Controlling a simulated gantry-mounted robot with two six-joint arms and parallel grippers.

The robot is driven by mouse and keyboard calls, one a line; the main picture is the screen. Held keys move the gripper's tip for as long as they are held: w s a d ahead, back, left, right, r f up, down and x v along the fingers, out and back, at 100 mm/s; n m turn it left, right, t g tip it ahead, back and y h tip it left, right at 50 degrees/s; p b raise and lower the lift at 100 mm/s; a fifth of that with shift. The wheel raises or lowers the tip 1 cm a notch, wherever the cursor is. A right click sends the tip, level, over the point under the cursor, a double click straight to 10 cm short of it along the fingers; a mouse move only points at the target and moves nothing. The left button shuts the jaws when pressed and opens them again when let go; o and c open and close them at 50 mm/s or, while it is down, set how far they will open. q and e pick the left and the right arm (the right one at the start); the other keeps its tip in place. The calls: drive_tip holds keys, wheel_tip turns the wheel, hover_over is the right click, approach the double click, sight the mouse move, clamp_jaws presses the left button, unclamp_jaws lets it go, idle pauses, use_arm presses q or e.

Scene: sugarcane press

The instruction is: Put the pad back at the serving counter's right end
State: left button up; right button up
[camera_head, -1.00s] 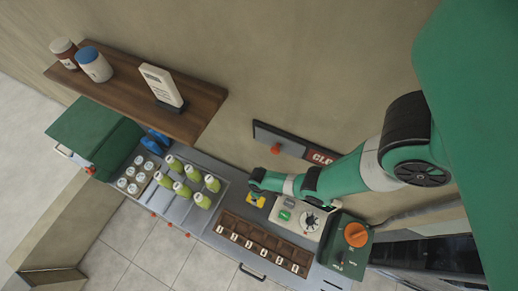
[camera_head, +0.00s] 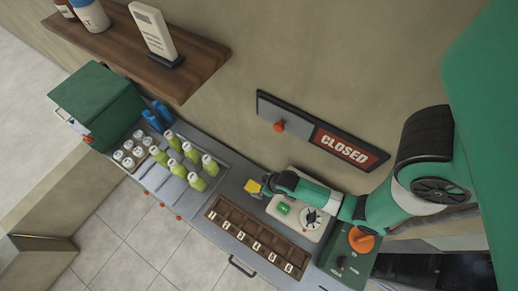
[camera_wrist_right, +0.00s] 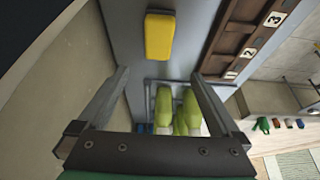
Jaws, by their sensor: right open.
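The yellow pad (camera_head: 253,186) lies on the grey serving counter (camera_head: 228,185), between the bottles and a pale board. It also shows in the right wrist view (camera_wrist_right: 159,37), at the top middle, apart from the fingers. My right gripper (camera_head: 267,183) is just right of the pad in the head view and partly overlaps it in the picture. In the wrist view its two fingers (camera_wrist_right: 159,74) are spread with nothing between them gripped. The gap between fingertips and pad is hard to judge. My left gripper is out of view.
A pale board (camera_head: 299,216) with a green piece and dial, and a green box with an orange knob (camera_head: 361,239), stand to the right. A numbered wooden tray (camera_head: 249,243) lies in front. Green-filled bottles (camera_head: 190,161) stand left. A CLOSED sign (camera_head: 343,147) is behind.

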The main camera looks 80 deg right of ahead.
sight(255, 188)
drive_tip(key=b+x, duration=0.1)
drive_tip(key=x, duration=0.1)
drive_tip(key=s+b+x, duration=0.1)
drive_tip(key=b+x, duration=0.1)
drive_tip(key=x, duration=0.1)
drive_tip(key=b+x, duration=0.2)
drive_tip(key=shift+s+a+f, duration=0.15)
drive_tip(key=shift+a+f, duration=0.1)
drive_tip(key=shift+f, duration=0.3)
drive_tip(key=shift+f+b, duration=0.2)
drive_tip(key=shift+b, duration=0.15)
drive_tip(key=shift+r, duration=0.1)
drive_tip(key=x, duration=0.1)
drive_tip(key=b+x, duration=0.1)
drive_tip(key=x, duration=0.1)
drive_tip(key=b+x, duration=0.1)
drive_tip(key=shift+d+f, duration=0.3)
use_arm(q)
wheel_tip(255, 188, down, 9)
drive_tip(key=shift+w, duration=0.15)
use_arm(e)
drive_tip(key=shift+f, duration=0.15)
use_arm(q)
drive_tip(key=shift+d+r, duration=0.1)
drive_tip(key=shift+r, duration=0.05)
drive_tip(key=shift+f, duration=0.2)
use_arm(e)
drive_tip(key=shift+f, duration=0.3)
